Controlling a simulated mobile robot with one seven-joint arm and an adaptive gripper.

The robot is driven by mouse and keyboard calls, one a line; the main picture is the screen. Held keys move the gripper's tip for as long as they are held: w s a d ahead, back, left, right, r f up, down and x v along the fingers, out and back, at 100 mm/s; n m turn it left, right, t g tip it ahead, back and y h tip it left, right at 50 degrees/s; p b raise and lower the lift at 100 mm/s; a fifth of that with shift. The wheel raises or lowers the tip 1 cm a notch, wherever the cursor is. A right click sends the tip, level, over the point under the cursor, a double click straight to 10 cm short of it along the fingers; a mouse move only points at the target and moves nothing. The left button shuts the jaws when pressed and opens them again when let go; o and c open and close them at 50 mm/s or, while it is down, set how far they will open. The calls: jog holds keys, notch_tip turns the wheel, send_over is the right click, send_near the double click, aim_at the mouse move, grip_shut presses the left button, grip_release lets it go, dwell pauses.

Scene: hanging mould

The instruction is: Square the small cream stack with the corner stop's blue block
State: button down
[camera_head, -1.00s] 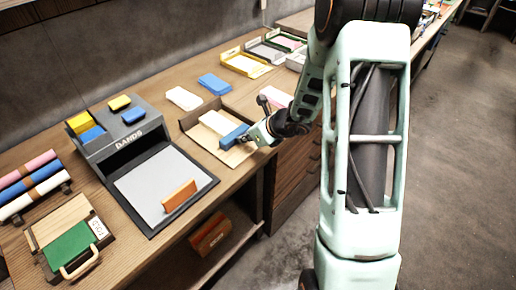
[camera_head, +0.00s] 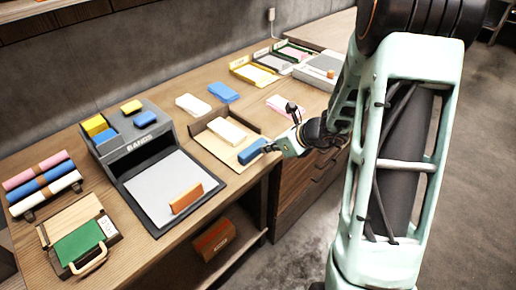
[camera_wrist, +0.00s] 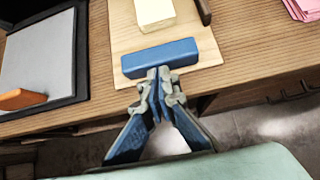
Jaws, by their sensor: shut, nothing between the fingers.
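The small cream stack (camera_head: 227,130) lies on the corner stop's light wooden board (camera_head: 212,147), and its near end shows at the top of the wrist view (camera_wrist: 154,12). The blue block (camera_head: 251,151) lies across the board's near part, with bare board between it and the stack. In the wrist view the blue block (camera_wrist: 160,58) is roughly crosswise to the stack. My gripper (camera_wrist: 158,73) is shut and empty, its tips at the middle of the block's near face. I cannot tell whether they touch it.
A dark raised edge (camera_wrist: 204,12) flanks the board. A second cream stack (camera_head: 193,104) and a blue one (camera_head: 223,92) lie behind. A grey tray (camera_head: 165,185) with an orange block stands left, and pink sheets (camera_head: 285,107) lie right. The bench's front edge is close to my gripper.

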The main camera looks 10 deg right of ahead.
jog(key=v, duration=0.4)
jog(key=shift+s+d+r, duration=0.2)
jog(key=shift+s+r, duration=0.05)
